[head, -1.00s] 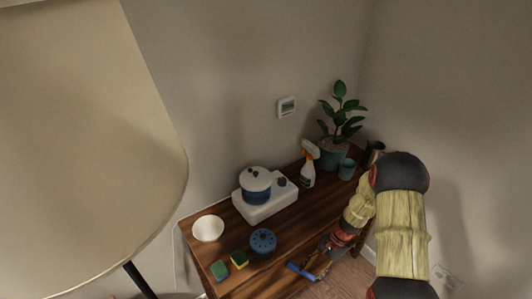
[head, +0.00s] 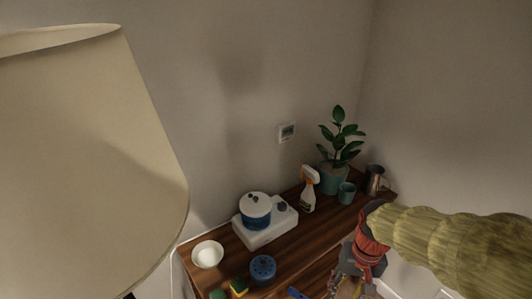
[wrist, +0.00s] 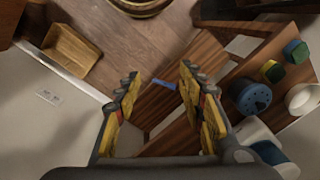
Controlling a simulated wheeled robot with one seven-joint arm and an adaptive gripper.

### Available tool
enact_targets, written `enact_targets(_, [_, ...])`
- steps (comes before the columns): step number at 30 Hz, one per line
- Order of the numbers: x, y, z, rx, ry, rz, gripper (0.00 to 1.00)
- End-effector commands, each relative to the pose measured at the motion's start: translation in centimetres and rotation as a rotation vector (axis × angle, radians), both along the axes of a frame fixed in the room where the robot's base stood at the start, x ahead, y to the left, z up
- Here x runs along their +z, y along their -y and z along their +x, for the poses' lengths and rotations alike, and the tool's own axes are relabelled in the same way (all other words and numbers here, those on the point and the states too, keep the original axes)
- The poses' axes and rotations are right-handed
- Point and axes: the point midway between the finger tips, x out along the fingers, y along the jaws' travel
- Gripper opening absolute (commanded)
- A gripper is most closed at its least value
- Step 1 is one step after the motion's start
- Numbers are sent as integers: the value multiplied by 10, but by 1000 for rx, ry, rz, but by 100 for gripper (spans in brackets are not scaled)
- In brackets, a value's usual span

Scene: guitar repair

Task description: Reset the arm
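My gripper (wrist: 157,88) shows in the wrist view with its two yellow-and-grey fingers spread apart and nothing held between them. In the head view, my gripper (head: 348,288) is at the bottom edge, by the front right of the wooden table (head: 322,268), and partly cut off. My arm reaches in from the right side of the head view. A small blue item (head: 298,293) lies near the table's front edge, left of my gripper. It also shows beyond the fingers in the wrist view (wrist: 163,85).
The table bears a white bowl (head: 207,254), a blue pot (head: 256,212) on a white cooker (head: 266,230), a blue round object (head: 262,270), a spray bottle (head: 308,190), a plant (head: 338,150), a cup (head: 346,193) and a metal pitcher (head: 374,180). A lampshade (head: 85,160) fills the left.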

Motion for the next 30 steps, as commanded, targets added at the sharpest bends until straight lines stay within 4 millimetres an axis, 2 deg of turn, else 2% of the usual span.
enact_targets(1, [14,0,-9,19,33,-14,40])
enact_targets(9, [68,1,-50,86,201,-81,40])
enact_targets(15, [107,-4,-70,109,354,-102,40])
enact_targets(19, [132,-8,-76,118,443,-106,40])
enact_targets(24, [149,-11,-80,125,501,-107,40])
enact_targets(30, [151,-12,-80,131,506,-106,40])
